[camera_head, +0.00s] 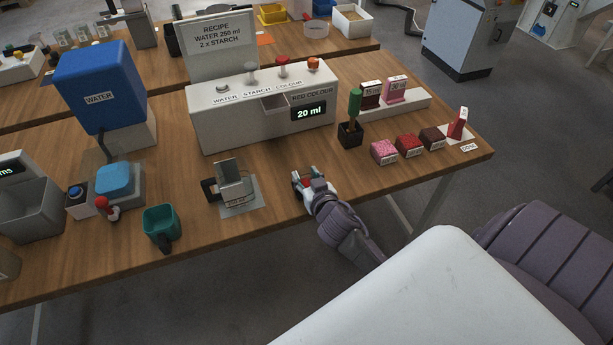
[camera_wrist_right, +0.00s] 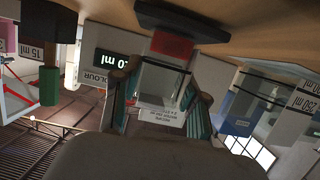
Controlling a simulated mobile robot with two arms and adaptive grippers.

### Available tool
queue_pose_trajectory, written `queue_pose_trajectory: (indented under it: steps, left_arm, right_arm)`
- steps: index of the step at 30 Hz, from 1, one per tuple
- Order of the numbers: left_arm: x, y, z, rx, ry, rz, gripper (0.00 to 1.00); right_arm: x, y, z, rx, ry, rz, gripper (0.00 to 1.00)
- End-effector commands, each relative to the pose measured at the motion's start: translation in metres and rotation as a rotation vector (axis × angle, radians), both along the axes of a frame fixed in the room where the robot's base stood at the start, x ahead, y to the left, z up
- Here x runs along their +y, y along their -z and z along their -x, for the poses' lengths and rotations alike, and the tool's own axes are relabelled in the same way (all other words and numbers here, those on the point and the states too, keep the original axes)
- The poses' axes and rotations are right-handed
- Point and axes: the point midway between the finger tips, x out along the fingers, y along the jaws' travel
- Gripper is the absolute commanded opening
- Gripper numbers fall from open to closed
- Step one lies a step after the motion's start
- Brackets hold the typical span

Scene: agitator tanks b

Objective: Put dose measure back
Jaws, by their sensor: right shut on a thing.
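My right gripper (camera_head: 303,182) is low over the table's front edge, right of the metal jug (camera_head: 235,182). In the right wrist view its teal fingers (camera_wrist_right: 160,98) are shut on a small clear box-shaped piece (camera_wrist_right: 163,78) with a red part and a dark flat end, which looks like the dose measure. In the head view it is mostly hidden by the gripper. A white rack (camera_head: 418,104) at the right carries a dark red and a pink labelled block (camera_head: 396,88). A red labelled piece (camera_head: 458,123) stands near the right corner. My left gripper is out of view.
The white dispenser (camera_head: 225,122) reads 20 ml, behind the gripper. A dark pot (camera_head: 349,134) with a green-handled tool and pink, red and brown blocks (camera_head: 408,145) stand to the right. A teal mug (camera_head: 161,223) is at left. Table around the gripper is bare.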

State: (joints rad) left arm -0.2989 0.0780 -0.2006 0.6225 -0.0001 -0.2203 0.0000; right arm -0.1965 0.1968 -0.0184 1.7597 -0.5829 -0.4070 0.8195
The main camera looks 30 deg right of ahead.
Motion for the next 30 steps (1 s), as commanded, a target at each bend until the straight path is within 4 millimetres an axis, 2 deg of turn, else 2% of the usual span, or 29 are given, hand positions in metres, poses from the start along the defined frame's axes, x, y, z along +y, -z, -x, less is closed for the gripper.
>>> queue_pose_trajectory:
  steps: [12, 13, 17, 28, 30]
  left_arm:
    - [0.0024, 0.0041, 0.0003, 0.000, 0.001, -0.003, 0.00]
    - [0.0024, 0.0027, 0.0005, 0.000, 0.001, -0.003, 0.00]
    - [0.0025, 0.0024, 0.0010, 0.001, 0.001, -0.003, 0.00]
    - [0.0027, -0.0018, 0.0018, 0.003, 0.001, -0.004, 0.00]
    - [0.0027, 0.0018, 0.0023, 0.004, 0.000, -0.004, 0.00]
  right_arm:
    - [-0.0005, 0.0059, -0.0003, -0.002, 0.000, 0.000, 0.06]
    - [-0.0005, 0.0046, -0.0001, -0.002, 0.000, 0.000, 0.48]
    - [-0.0005, 0.0044, -0.0001, -0.002, 0.000, 0.000, 0.68]
    - [-0.0002, -0.0010, 0.0005, -0.002, -0.001, 0.001, 0.68]
    - [0.0020, 0.0003, 0.0085, 0.000, -0.001, 0.000, 0.68]
